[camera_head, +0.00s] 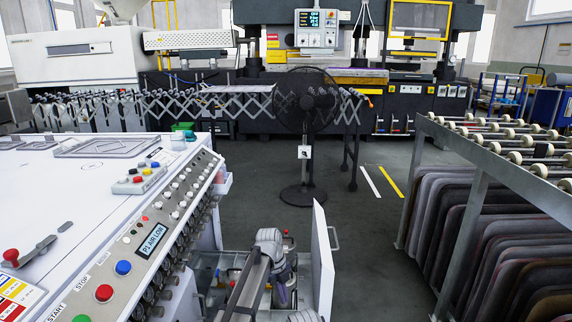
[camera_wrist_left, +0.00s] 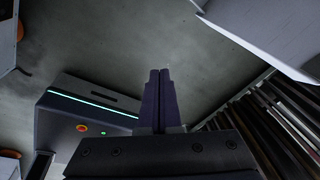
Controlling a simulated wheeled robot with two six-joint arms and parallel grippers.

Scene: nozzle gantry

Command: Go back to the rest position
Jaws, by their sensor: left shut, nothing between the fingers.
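My left arm comes up from the bottom middle of the head view and bends downward in front of an open drawer or cabinet. My left gripper (camera_head: 283,296) hangs low there, partly hidden by my own arm. In the left wrist view my left gripper (camera_wrist_left: 160,75) has its two dark fingers side by side and touching, with nothing between them. Behind the fingertips is bare grey floor. My right gripper is not in view.
An open white door (camera_head: 322,262) stands just right of my left arm. The white console (camera_head: 95,190) with buttons is at left. A rack with rollers (camera_head: 485,150) and dark mats is at right. A black fan (camera_head: 306,110) stands ahead on open floor.

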